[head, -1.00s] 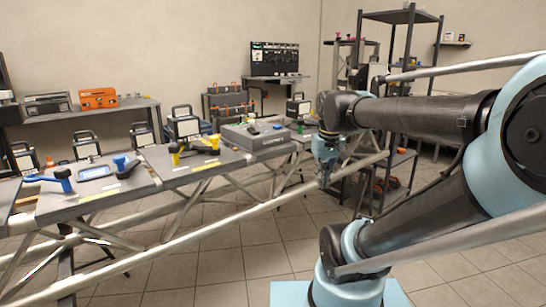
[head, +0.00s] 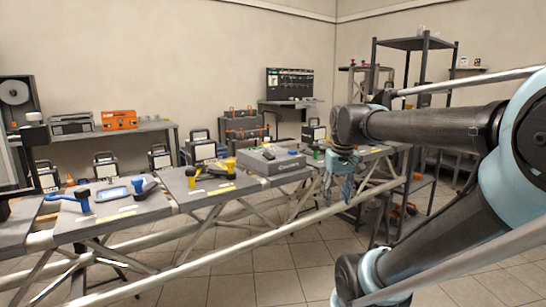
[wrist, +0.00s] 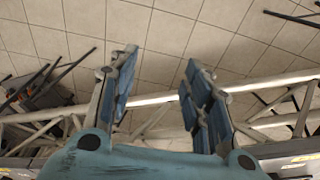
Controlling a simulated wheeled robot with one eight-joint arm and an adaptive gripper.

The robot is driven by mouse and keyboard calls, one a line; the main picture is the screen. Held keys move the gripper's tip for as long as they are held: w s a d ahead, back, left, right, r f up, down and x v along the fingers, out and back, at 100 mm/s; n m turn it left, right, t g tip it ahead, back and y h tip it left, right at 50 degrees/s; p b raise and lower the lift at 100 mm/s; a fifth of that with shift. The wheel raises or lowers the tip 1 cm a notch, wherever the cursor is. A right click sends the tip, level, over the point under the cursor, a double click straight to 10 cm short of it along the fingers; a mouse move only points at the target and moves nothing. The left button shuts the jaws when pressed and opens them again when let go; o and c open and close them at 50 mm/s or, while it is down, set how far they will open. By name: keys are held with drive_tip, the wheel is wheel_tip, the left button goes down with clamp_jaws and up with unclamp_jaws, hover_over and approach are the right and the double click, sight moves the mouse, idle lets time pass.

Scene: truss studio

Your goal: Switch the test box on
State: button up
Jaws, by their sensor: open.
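A low grey box (head: 271,161) lies on the long bench near the middle of the head view, with small items on its top. It may be the test box; no switch on it can be made out. My gripper (head: 338,190) hangs to the right of this box, by the bench's front edge and apart from the box. In the wrist view my gripper (wrist: 160,85) is open and empty, its blue fingers spread over floor tiles and a metal rail. The box cannot be identified in the wrist view.
The bench (head: 128,212) also carries a blue-and-black tool (head: 146,188), a blue-screened device (head: 111,194) and a yellow-handled tool (head: 224,166). A tubular rail (head: 230,247) runs along its front. A dark shelf rack (head: 413,110) stands at right. The tiled floor (head: 250,285) in front is clear.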

drive_tip(key=w+a+r+n, duration=0.1)
drive_tip(key=w+a+r, duration=0.45)
drive_tip(key=r, duration=0.25)
drive_tip(key=w+a+r+n, duration=0.2)
drive_tip(key=w+a+r, duration=0.2)
drive_tip(key=w+r, duration=0.3)
drive_tip(key=n+g, duration=0.2)
approach(272, 157)
drive_tip(key=f, duration=0.8)
drive_tip(key=shift+s+a, duration=0.15)
drive_tip(key=shift+s, duration=0.05)
